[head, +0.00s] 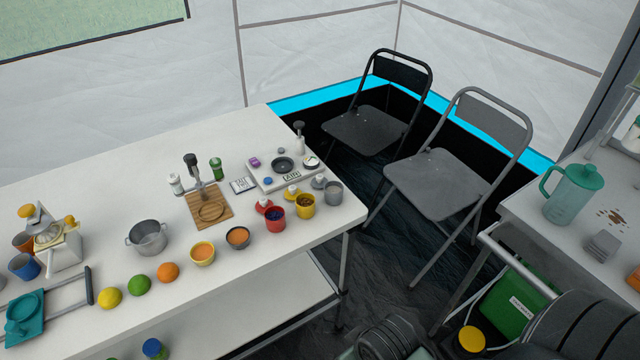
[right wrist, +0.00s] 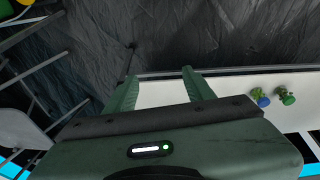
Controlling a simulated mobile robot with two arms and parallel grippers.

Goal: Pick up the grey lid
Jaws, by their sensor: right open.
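The small grey lid (head: 319,182) lies on the white table in the head view. It is just left of the grey canister (head: 334,193) and close to the tray's front corner. A yellow lid (head: 292,191) and a red lid (head: 264,204) lie to its left, by the yellow canister (head: 306,206) and red canister (head: 275,219). My right gripper (right wrist: 158,84) shows in the right wrist view with its two green fingers apart and nothing between them. The grey lid is not visible there. My left gripper is in neither view.
The white table (head: 310,250) carries several fruits, two bowls, a pot (head: 147,238) and a wooden board (head: 208,205). Folding chairs (head: 440,180) stand behind its right end. Another counter with a teal pitcher (head: 571,192) is at right.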

